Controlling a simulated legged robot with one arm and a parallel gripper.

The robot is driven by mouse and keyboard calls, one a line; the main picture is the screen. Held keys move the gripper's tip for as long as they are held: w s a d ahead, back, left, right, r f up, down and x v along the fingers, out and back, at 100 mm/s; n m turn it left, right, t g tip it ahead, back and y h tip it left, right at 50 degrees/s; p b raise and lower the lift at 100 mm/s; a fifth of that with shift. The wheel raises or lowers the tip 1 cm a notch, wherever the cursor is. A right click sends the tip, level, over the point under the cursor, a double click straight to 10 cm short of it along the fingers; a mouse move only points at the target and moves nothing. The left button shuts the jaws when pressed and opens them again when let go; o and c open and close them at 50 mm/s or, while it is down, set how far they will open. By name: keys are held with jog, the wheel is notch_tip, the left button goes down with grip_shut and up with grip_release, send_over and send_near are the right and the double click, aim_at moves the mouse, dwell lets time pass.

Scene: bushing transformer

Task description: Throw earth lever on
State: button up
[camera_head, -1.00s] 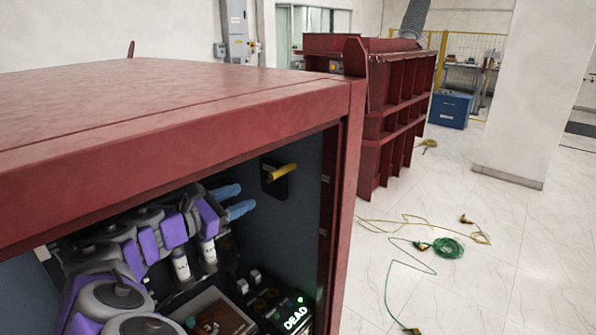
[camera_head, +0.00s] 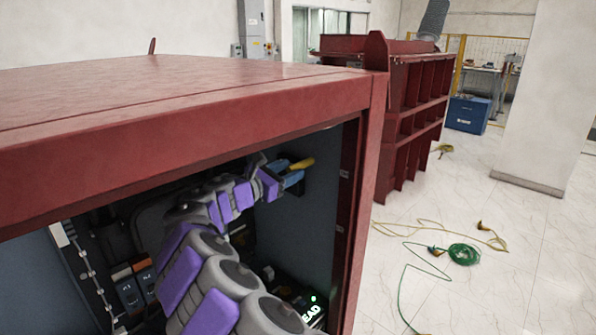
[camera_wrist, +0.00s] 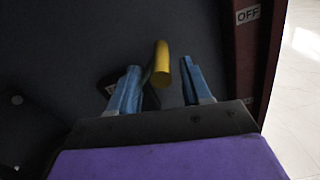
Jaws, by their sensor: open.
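The earth lever, with a yellow handle (camera_head: 301,164), sits on the dark inner side wall of the red cabinet (camera_head: 375,150). In the wrist view the yellow handle (camera_wrist: 161,66) stands between my two blue fingers, which are apart. My gripper (camera_wrist: 158,84) is open around the handle's near part; whether a finger touches it I cannot tell. In the head view my gripper (camera_head: 289,172) is at the lever and partly covers its black mount. An "OFF" label (camera_wrist: 247,14) is on the red frame to the right of the lever.
My arm fills much of the cabinet opening, under the red top edge. Switchgear (camera_head: 135,289) lies at the left inside, and a panel with a green light (camera_head: 313,299) at the bottom. Green cable (camera_head: 463,254) lies on the floor outside.

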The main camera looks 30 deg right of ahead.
aim_at(298, 166)
jog(key=shift+x, duration=1.1)
jog(key=shift+b+x, duration=0.3)
jog(key=shift+x, duration=0.75)
jog(key=shift+s, duration=0.15)
jog(key=shift+c, duration=0.2)
jog(key=shift+a, duration=0.2)
jog(key=c, duration=0.4)
grip_shut()
